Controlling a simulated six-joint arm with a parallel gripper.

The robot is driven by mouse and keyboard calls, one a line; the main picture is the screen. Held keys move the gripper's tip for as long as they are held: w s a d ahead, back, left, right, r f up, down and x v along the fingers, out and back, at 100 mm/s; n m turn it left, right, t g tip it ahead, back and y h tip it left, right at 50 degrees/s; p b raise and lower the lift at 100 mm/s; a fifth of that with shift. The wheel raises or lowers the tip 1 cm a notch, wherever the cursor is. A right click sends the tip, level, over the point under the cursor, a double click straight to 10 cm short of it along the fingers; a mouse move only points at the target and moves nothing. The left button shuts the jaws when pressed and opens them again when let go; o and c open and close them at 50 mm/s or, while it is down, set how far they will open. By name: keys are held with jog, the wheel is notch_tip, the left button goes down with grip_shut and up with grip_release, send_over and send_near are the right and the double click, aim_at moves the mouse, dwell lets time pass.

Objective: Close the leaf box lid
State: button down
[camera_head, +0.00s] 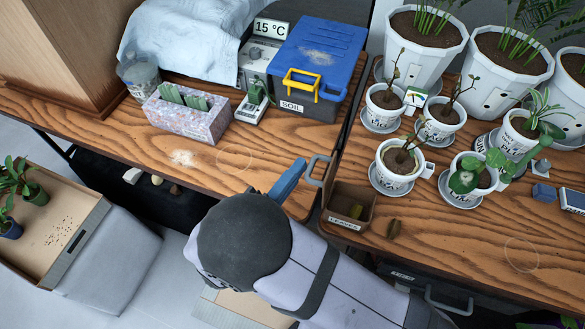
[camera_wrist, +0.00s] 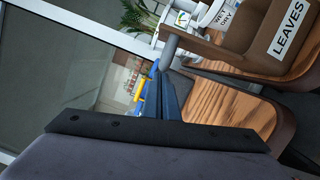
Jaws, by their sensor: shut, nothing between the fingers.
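The brown leaf box (camera_head: 345,223), labelled LEAVES, sits at the left front of the right-hand table. My gripper (camera_head: 296,171) has blue fingers, shut and empty, just left of the handle. In the wrist view, the fingers (camera_wrist: 160,92) point toward the handle (camera_wrist: 168,48), and the LEAVES label (camera_wrist: 288,28) is at upper right. I cannot tell whether the fingertips touch the handle.
Several potted plants on saucers stand right of the box, one (camera_head: 400,165) close behind it. A blue-lidded soil bin (camera_head: 320,60) and a speckled box (camera_head: 187,120) stand on the left table. A gap separates the tables.

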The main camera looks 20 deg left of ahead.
aim_at(308, 173)
jog(key=shift+r, duration=0.1)
jog(key=d+r+m+b, duration=0.1)
jog(key=m, duration=0.1)
jog(key=d+m+g, duration=0.1)
jog(key=d, duration=0.1)
jog(key=shift+r+m+b, duration=0.35)
jog(key=shift+r+m, duration=0.05)
jog(key=d+b, duration=0.1)
jog(key=d+m+b, duration=0.1)
jog(key=d, duration=0.1)
jog(key=d+r+m+b, duration=0.1)
jog(key=shift+d+g, duration=0.15)
jog(key=shift+g, duration=0.15)
jog(key=d+f+m+b, duration=0.1)
jog(key=d+b, duration=0.5)
jog(key=b, duration=0.9)
jog(key=shift+d+f+m+y, duration=0.35)
jog(key=shift+d+m+y, duration=0.05)
jog(key=shift+r, duration=0.2)
